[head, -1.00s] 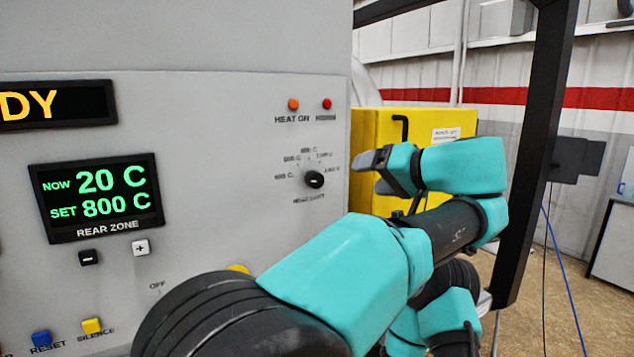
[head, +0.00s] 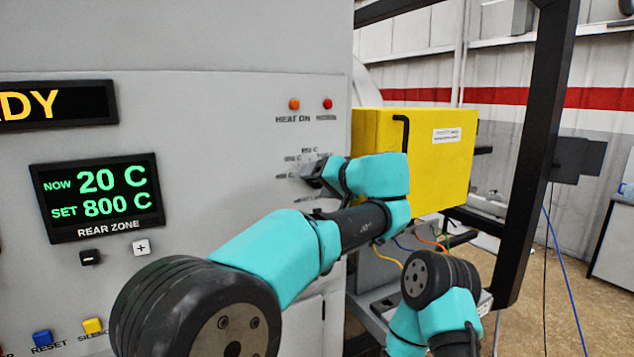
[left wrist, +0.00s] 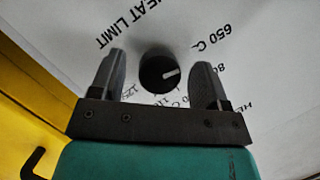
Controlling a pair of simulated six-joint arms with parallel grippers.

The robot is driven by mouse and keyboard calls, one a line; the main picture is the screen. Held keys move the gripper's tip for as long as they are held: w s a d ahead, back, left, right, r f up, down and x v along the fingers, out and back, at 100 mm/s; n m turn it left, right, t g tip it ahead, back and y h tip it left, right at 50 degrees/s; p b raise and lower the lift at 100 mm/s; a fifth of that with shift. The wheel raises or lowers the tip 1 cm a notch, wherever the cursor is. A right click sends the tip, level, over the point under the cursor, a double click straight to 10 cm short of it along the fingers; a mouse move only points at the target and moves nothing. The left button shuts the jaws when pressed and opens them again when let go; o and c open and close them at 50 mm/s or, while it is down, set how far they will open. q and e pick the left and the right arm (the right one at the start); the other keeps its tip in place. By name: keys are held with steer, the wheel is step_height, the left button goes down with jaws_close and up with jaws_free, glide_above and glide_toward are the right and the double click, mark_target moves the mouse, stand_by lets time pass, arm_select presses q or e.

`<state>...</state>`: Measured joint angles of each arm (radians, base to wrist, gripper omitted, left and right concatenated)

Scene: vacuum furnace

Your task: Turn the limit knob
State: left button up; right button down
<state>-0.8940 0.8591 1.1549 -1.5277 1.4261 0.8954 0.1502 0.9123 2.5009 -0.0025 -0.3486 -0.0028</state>
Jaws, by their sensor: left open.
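The limit knob (left wrist: 157,73) is a round black knob with a white pointer line, on the grey furnace panel below the "HEAT LIMIT" print in the left wrist view. Its line points right and slightly up, towards the 650 C and 80… prints. My left gripper (head: 312,172) is at the panel in the head view and hides the knob there. In the left wrist view its two fingers are open, one on each side of the knob, with gaps showing. I cannot tell how deep they reach around it. My right gripper is not in view.
Above the dial are an orange lamp (head: 294,104) and a red lamp (head: 327,104). A yellow box (head: 450,165) with a black handle stands just right of the panel. A rear zone display (head: 97,197) and small buttons lie to the left. A black frame post (head: 535,150) stands at right.

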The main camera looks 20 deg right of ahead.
arm_select(q)
steer(key=shift+w+a+f, duration=0.1)
steer(key=shift+w+a, duration=0.1)
steer(key=shift+w, duration=0.2)
steer(key=c, duration=0.9)
